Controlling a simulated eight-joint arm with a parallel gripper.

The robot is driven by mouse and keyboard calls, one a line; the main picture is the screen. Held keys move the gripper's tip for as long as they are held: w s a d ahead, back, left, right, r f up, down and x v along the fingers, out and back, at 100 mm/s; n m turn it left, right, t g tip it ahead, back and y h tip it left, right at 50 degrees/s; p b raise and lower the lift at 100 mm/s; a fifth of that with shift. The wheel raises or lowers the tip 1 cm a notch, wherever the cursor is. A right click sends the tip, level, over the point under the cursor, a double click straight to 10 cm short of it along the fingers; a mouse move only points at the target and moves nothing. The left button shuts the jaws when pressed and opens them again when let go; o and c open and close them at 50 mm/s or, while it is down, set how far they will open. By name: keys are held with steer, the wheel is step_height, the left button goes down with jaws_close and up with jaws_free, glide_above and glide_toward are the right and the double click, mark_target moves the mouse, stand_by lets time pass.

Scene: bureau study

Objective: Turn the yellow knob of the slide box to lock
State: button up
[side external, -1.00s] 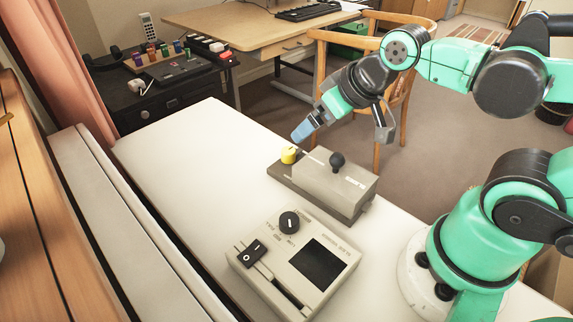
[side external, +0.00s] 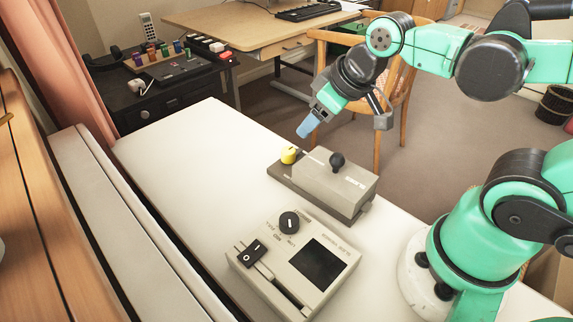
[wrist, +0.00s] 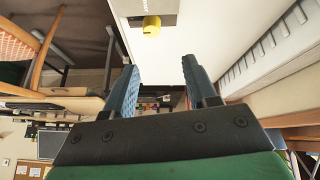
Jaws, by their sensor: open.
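The slide box (side external: 345,190) is a grey-brown block on the white table, with a black ball-topped lever (side external: 337,161) on top. Its yellow knob (side external: 288,155) sits on the low ledge at its left end. In the wrist view the yellow knob (wrist: 152,25) shows at the top, beyond the fingertips. My gripper (side external: 308,126) hangs above and slightly right of the knob, apart from it. In the wrist view my gripper (wrist: 160,75) is open, with its blue fingers spread and nothing between them. The knob's exact pointer setting is too small to read.
A beige device (side external: 293,262) with a black dial, a slider and a dark screen stands in front of the slide box. The white table (side external: 185,185) is clear to the left. A wooden chair (side external: 390,95) and a desk stand behind.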

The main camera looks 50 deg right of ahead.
mark_target(289, 151)
steer(key=w+f+n+g, duration=0.1)
steer(key=w+n, duration=0.1)
steer(key=n, duration=0.2)
steer(key=w+d+f+n+g, duration=0.1)
steer(key=w+f+n+g, duration=0.1)
steer(key=n, duration=0.2)
steer(key=w+f+n+g, duration=0.1)
steer(key=w+n+g, duration=0.1)
steer(key=n, duration=0.2)
steer(key=shift+w+d+f, duration=0.15)
steer(key=shift+w+f, duration=0.1)
steer(key=shift+f, duration=0.05)
steer(key=shift+w+f+n+g, duration=0.15)
steer(key=shift+f+n+g, duration=0.15)
steer(key=shift+n, duration=0.3)
steer(key=shift+w+f+n, duration=0.1)
steer(key=shift+f+n, duration=0.3)
steer(key=shift+f, duration=0.15)
steer(key=shift+w+d+f, duration=0.1)
steer(key=shift+f, duration=2.4)
steer(key=shift+c, duration=0.2)
jaws_close()
